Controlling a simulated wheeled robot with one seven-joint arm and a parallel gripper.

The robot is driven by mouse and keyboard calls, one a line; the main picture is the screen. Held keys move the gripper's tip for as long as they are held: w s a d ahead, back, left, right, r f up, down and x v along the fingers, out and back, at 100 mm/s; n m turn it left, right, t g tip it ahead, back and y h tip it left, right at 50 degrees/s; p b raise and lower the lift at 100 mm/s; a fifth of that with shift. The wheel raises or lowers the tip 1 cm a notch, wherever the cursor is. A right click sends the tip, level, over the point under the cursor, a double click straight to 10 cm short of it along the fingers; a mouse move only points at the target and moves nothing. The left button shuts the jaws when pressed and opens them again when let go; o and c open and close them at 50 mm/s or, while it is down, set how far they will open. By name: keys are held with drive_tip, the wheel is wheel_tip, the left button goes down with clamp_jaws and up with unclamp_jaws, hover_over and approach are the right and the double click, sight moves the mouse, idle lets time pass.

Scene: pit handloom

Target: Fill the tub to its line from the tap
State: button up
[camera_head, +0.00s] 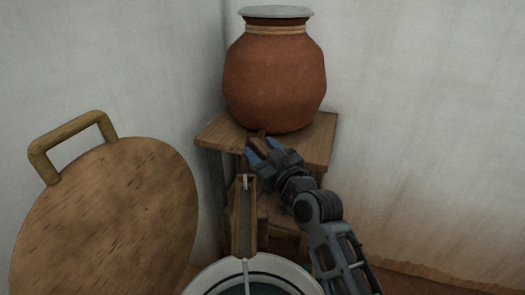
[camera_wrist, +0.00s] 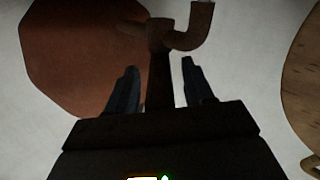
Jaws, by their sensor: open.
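The brown tap (camera_wrist: 183,40) sticks out from the clay pot (camera_head: 275,80). In the wrist view its handle (camera_wrist: 160,85) stands between the two fingers of my gripper (camera_wrist: 160,85), with gaps on both sides. My gripper is open around it; in the head view it (camera_head: 260,149) is at the pot's foot, hiding much of the tap. A thin pale stream shows at the top of the wooden trough (camera_head: 243,225), and another falls from its lower end into the white tub (camera_head: 207,281). The tub has a dark band inside and dark water; the level against the line is unclear.
The pot stands on a wooden stand (camera_head: 318,150) in the corner and has a grey lid (camera_head: 275,11). A large round wooden board with a handle (camera_head: 110,215) stands at left. White walls close in behind and to the right.

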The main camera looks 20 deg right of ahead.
drive_tip(key=s+d+b, duration=0.1)
drive_tip(key=s, duration=0.6)
drive_tip(key=shift+s+d, duration=0.15)
drive_tip(key=shift+s, duration=0.25)
idle(6.9)
